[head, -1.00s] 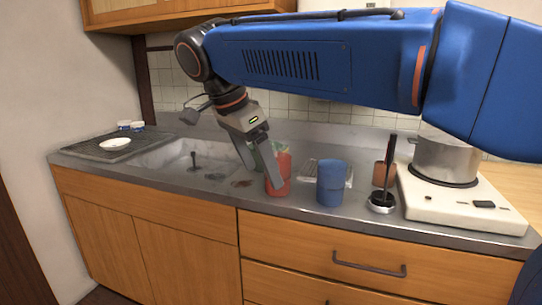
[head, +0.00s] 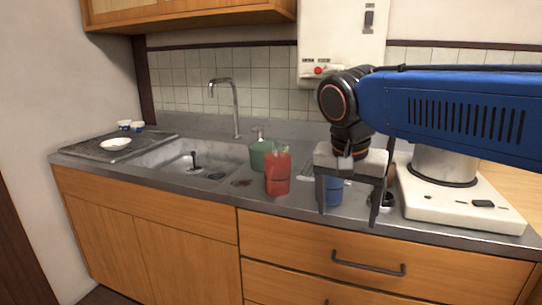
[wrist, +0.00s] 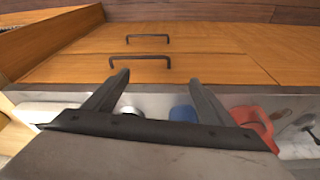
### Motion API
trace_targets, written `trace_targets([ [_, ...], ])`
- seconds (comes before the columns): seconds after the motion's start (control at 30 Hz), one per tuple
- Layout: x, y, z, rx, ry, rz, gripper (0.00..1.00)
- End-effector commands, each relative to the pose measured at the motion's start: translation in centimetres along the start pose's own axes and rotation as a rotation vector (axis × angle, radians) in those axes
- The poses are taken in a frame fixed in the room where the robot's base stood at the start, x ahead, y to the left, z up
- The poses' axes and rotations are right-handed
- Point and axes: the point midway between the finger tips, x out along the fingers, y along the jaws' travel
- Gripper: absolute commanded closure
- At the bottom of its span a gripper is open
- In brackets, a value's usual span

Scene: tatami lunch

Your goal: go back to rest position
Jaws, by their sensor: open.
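My gripper (head: 347,209) is open and empty in the head view. Its two fingers point down in front of the counter's front edge, and the blue cup (head: 334,190) shows between them, partly hidden. In the wrist view my gripper (wrist: 158,84) spreads its fingers over the counter edge, toward the drawer fronts. The blue cup (wrist: 183,113) shows between the fingers, apart from them. A red pitcher-like container (head: 278,175) stands upright on the counter to the left of my gripper; it also shows in the wrist view (wrist: 255,122).
A green dispenser (head: 260,155) stands behind the red container. The sink (head: 195,160) with its faucet (head: 234,105) is to the left. A drying tray (head: 80,150) holds a white bowl (head: 115,144). A stove (head: 440,205) with a pot (head: 445,165) is at right. The space before the drawers (head: 290,245) is clear.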

Motion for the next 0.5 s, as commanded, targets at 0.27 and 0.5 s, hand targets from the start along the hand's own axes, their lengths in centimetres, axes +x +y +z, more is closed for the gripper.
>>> trace_targets([
  [0.27,5.9,9.0,2.7,-0.200,0.017,-0.094,0.23],
  [0.5,11.2,14.6,6.4,-0.364,0.084,-0.154,0.23],
])
